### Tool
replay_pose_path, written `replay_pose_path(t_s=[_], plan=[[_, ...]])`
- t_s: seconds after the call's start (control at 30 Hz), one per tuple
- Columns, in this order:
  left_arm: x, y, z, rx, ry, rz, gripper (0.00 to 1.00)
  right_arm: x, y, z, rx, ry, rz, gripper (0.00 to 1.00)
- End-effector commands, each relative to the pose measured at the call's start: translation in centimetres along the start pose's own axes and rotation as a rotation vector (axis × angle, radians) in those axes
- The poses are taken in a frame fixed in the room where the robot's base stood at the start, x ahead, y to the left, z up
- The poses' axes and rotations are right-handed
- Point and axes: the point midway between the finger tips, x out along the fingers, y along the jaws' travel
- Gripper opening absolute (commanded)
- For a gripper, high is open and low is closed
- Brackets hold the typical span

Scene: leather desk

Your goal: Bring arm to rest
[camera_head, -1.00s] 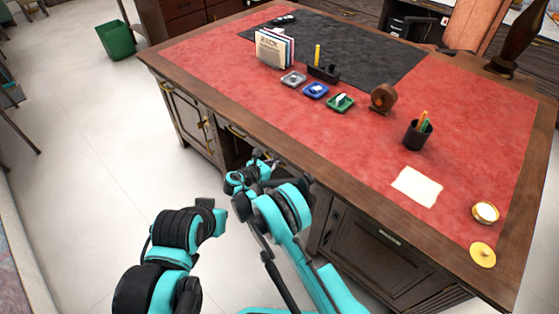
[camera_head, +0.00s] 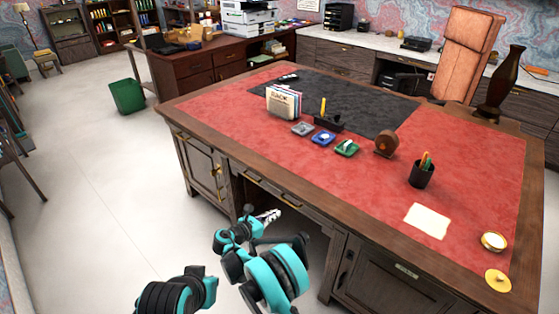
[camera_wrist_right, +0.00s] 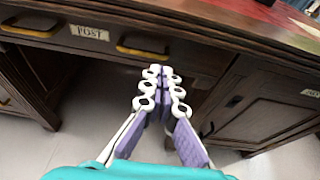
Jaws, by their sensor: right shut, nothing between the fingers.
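My right gripper (camera_head: 272,215) shows its pale fingers low in front of the desk, below the desk top. In the right wrist view my right gripper (camera_wrist_right: 160,85) has its white and purple fingers brought together at the tips, with nothing between them. The fingers point toward the desk's front, below a drawer with a POST label (camera_wrist_right: 90,33). Part of my left arm (camera_head: 178,293) shows at the bottom edge of the head view; its gripper is not seen.
The wooden desk (camera_head: 300,213) has a red top holding a book stand (camera_head: 283,102), small coloured trays, a pen cup (camera_head: 421,173), a paper (camera_head: 427,221) and brass dishes. A green bin (camera_head: 127,96) stands behind left.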

Motion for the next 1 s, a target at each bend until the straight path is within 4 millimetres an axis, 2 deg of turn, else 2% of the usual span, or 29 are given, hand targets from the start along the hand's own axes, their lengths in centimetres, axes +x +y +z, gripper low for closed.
replay_pose_path(t_s=[0.17,0.27,0.37,0.5,0.7,0.83,1.0], plan=[[0.0,0.0,0.0,0.0,0.0,0.0,0.0,0.3,-0.5,1.3,0.041,0.022,-0.005,0.0],[0.0,0.0,0.0,0.0,0.0,0.0,0.0,0.7,-1.8,3.9,0.136,0.072,-0.015,0.0],[0.0,0.0,0.0,0.0,0.0,0.0,0.0,1.1,-4.1,7.5,0.288,0.148,-0.037,0.0],[0.0,0.0,0.0,0.0,0.0,0.0,0.0,0.8,-8.5,12.2,0.536,0.259,-0.083,0.0],[0.0,0.0,0.0,0.0,0.0,0.0,0.0,-1.2,-15.9,17.2,0.902,0.4,-0.174,0.0],[0.0,0.0,0.0,0.0,0.0,0.0,0.0,-3.4,-21.0,19.1,1.147,0.48,-0.25,0.0],[0.0,0.0,0.0,0.0,0.0,0.0,0.0,-7.1,-27.6,20.1,1.475,0.571,-0.366,0.0]])
